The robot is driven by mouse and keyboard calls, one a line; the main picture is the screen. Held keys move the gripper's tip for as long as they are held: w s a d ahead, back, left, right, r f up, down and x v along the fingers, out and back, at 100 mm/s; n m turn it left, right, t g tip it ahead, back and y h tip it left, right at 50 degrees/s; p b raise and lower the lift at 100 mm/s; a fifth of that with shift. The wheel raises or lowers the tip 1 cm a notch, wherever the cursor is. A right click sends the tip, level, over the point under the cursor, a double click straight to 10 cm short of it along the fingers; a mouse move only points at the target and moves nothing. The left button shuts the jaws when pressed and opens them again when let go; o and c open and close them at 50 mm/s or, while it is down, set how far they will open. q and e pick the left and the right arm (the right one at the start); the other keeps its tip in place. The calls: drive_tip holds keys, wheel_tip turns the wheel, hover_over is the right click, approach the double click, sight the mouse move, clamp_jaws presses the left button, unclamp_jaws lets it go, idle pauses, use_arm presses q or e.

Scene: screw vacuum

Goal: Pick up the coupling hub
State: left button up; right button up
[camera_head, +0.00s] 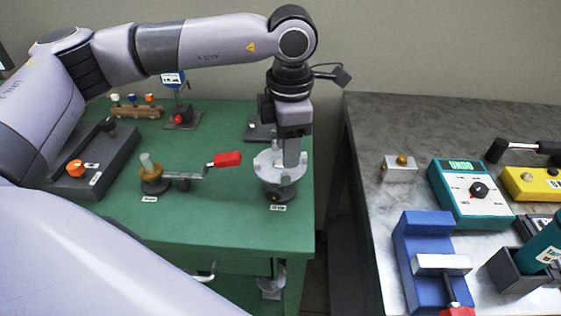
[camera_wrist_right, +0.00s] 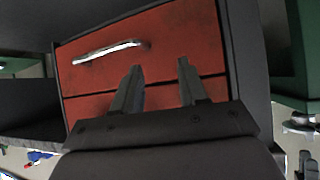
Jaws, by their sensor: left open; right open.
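A pale grey, round, flanged part (camera_head: 268,169), which looks like the coupling hub, sits on a dark labelled base at the right front of the green table (camera_head: 215,222). My left gripper (camera_head: 291,158) points down right at this part, open, with its fingers overlapping it in the head view. I cannot tell whether they touch it, and the gripper hides some of the part's far side. My right gripper (camera_wrist_right: 160,72) is open and empty in the right wrist view, in front of a red drawer front (camera_wrist_right: 165,45) with a metal handle.
A red-handled crank tool (camera_head: 227,159) and an amber-collared post (camera_head: 153,178) stand left of the part. A dark box with an orange knob (camera_head: 75,168) is further left. A gap separates the grey bench (camera_head: 362,135), which holds a blue vise (camera_head: 420,240) and a teal meter (camera_head: 455,180).

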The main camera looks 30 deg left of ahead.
sight(289, 174)
use_arm(q)
wheel_tip(289, 174, down, 6)
drive_tip(key=shift+w+r+p, duration=0.1)
drive_tip(key=shift+w+p, duration=0.05)
drive_tip(key=shift+p, duration=0.35)
clamp_jaws()
drive_tip(key=shift+w+r, duration=0.1)
idle(1.0)
